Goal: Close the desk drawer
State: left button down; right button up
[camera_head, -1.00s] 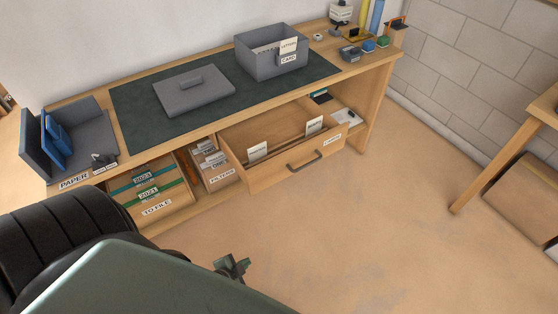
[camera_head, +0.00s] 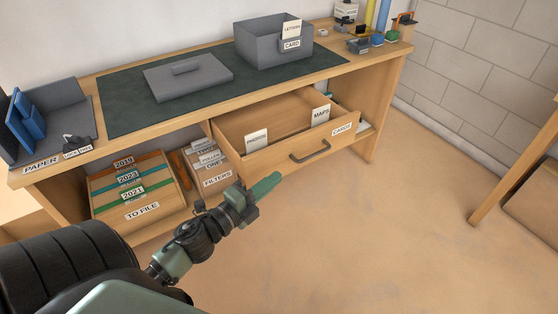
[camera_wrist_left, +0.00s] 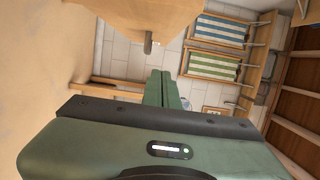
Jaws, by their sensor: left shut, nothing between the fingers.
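The wooden desk drawer (camera_head: 272,157) stands pulled out from under the desk top, with a dark bar handle (camera_head: 311,152) and a "CARDS" label on its front. Cards marked "MAPS" and another label stand inside it. My left gripper (camera_head: 265,187) is shut and empty, in front of and below the left part of the drawer front, apart from the handle. In the left wrist view, its green fingers (camera_wrist_left: 162,90) lie together, and a wooden panel (camera_wrist_left: 145,14) with a dark handle-like part (camera_wrist_left: 148,44) shows above them. My right gripper is not in view.
The desk top (camera_head: 100,155) carries a grey box (camera_head: 262,48), a grey lid (camera_head: 188,76) and a paper tray. A "TO FILE" box (camera_head: 141,192) and a "FILTERS" box (camera_head: 212,172) sit below. The floor (camera_head: 380,230) right of my arm is clear.

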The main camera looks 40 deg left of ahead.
aim_at(279, 159)
pick_arm(q)
jog(key=w, duration=0.2)
jog(key=w+a, duration=0.1)
jog(key=w, duration=0.1)
jog(key=w+a, duration=0.1)
jog(key=w, duration=0.2)
jog(key=shift+a, duration=0.15)
jog(key=shift+w+a, duration=0.15)
jog(key=shift+a, duration=0.15)
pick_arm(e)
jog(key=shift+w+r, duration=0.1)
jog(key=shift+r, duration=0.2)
pick_arm(q)
jog(key=shift+a, duration=0.1)
